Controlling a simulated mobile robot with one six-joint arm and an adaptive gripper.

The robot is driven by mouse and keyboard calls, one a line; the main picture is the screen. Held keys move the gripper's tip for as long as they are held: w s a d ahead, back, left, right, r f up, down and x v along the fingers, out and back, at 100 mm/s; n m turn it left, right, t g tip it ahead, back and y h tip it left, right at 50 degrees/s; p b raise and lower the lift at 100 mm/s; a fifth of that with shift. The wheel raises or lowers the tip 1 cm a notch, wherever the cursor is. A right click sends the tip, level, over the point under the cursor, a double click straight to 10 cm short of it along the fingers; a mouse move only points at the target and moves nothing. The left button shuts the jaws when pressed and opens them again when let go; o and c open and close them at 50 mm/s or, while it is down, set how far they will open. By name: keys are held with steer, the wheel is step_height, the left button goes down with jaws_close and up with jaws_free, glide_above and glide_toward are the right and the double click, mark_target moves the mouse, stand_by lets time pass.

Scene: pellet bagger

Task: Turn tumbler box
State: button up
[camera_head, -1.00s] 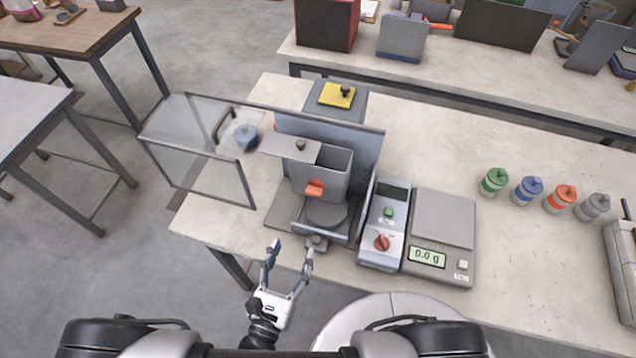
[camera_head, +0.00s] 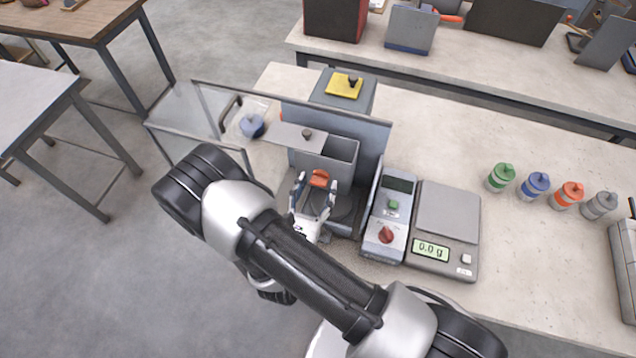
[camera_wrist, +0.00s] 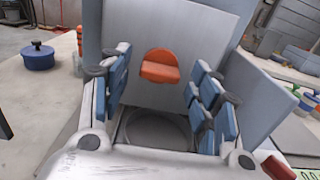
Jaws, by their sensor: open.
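The machine's grey box (camera_head: 340,160) stands on the bench with its top open and a flat lid plate (camera_head: 290,137) with a dark knob beside the opening. An orange tab (camera_head: 319,178) sits on the box's front face. In the wrist view the orange tab (camera_wrist: 160,66) lies between and beyond my fingers. My gripper (camera_head: 315,192) is open and empty in front of the box, with its fingers either side of the tab in the picture. I cannot tell whether they touch anything. A round dark plate (camera_wrist: 158,130) lies below the tab.
A clear door (camera_head: 190,120) stands swung open at the left. A control panel (camera_head: 386,235) with a red knob and a scale (camera_head: 430,250) reading 0.0 g stand close on the right. A blue pot (camera_head: 252,126) sits behind the door. Several coloured jars (camera_head: 535,184) stand farther right.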

steer(key=shift+x, duration=0.8)
steer(key=shift+c, duration=0.2)
jaws_close()
